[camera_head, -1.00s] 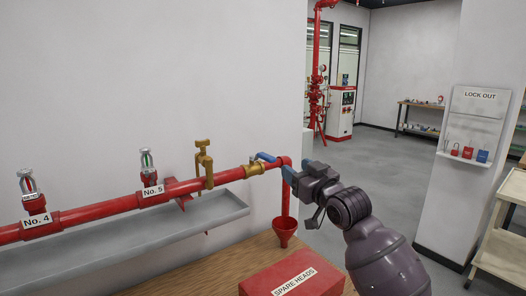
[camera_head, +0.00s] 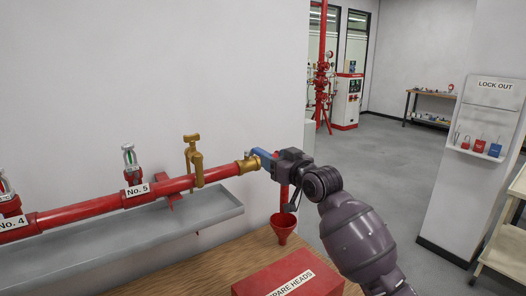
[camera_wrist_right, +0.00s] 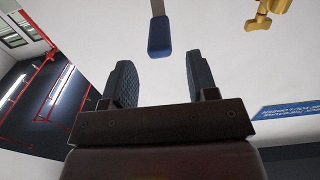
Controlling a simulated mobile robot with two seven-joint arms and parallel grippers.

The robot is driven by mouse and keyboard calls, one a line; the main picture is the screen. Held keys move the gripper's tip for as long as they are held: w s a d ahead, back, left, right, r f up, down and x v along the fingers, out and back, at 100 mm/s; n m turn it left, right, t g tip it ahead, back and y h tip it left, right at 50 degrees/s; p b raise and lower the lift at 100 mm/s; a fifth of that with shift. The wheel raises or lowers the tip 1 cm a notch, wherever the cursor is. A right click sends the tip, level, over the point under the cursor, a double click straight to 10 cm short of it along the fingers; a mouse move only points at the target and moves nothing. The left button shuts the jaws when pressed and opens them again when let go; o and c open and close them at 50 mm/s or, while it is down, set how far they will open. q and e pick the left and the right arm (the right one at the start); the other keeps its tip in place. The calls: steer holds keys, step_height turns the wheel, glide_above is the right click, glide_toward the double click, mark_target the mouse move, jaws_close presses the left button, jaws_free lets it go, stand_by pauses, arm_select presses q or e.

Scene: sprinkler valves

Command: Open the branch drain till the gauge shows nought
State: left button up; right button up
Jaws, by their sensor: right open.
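A brass drain valve (camera_head: 249,164) sits at the right end of the red branch pipe (camera_head: 80,209). Its blue lever (camera_head: 262,153) lies roughly along the pipe, and its blue grip (camera_wrist_right: 159,38) shows in the right wrist view. My right gripper (camera_head: 275,163) is at the pipe's end, close to the lever. In the wrist view the jaws (camera_wrist_right: 157,68) are open, with the lever's end just ahead of the gap between the fingertips and nothing gripped. A red funnel (camera_head: 283,228) is under the pipe's down-turned end, partly behind my gripper. I make out no readable gauge. My left gripper is not in view.
A brass fitting (camera_head: 193,158) rises from the pipe near sprinkler No. 5 (camera_head: 131,168). A grey trough (camera_head: 150,225) runs beneath. A red spare heads box (camera_head: 285,280) stands on the wooden bench (camera_head: 190,270).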

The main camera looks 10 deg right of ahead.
mark_target(255, 148)
steer(key=shift+p+x, duration=0.45)
steer(key=shift+x, duration=2.55)
steer(key=shift+c, duration=0.3)
jaws_close()
